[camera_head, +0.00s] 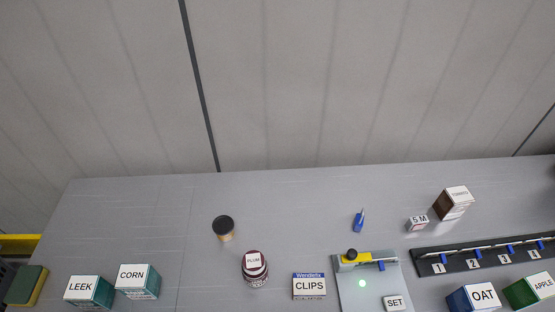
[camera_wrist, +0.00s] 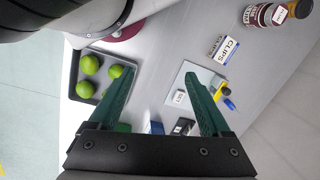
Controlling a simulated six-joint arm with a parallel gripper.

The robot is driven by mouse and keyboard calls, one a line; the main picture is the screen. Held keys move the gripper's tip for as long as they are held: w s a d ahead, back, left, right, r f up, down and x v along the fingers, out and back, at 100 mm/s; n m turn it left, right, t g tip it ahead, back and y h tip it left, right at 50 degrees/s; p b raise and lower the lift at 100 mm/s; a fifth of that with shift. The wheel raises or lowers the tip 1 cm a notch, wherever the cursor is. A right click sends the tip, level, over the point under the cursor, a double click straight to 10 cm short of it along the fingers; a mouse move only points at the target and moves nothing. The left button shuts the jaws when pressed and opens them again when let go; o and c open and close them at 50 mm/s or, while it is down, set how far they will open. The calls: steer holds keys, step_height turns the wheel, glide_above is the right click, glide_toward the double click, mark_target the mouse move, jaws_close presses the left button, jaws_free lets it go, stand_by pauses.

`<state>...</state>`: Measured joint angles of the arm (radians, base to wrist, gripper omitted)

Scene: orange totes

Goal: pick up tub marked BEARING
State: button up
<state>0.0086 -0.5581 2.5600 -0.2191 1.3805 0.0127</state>
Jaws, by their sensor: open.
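I can read no label BEARING in either view, so I cannot point to that tub. In the head view my gripper does not show. A small jar with a black lid (camera_head: 223,228) stands on the table left of centre, with no readable label. A dark red-lidded jar marked PLUM (camera_head: 255,268) stands just right of it and nearer; it also shows in the wrist view (camera_wrist: 264,15).
The table holds boxes marked LEEK (camera_head: 88,291), CORN (camera_head: 137,281), CLIPS (camera_head: 309,286), OAT (camera_head: 473,297) and APPLE (camera_head: 529,291). A numbered dark rack (camera_head: 470,262) lies right. A grey plate (camera_head: 375,291) bears a yellow-blue fixture. A tray (camera_wrist: 75,73) holds green fruit. The far left table is clear.

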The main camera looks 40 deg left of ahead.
steer(key=shift+o, duration=1.2)
steer(key=m+g+y, duration=0.5)
steer(key=m+y, duration=0.3)
steer(key=y, duration=0.2)
glide_above(215, 225)
steer(key=w+d, duration=0.3)
steer(key=d, duration=0.2)
step_height(215, 225, down, 10)
step_height(215, 225, down, 8)
steer(key=shift+f, duration=0.2)
steer(key=x, duration=0.7)
steer(key=shift+a, duration=0.25)
steer(key=c, duration=1.4)
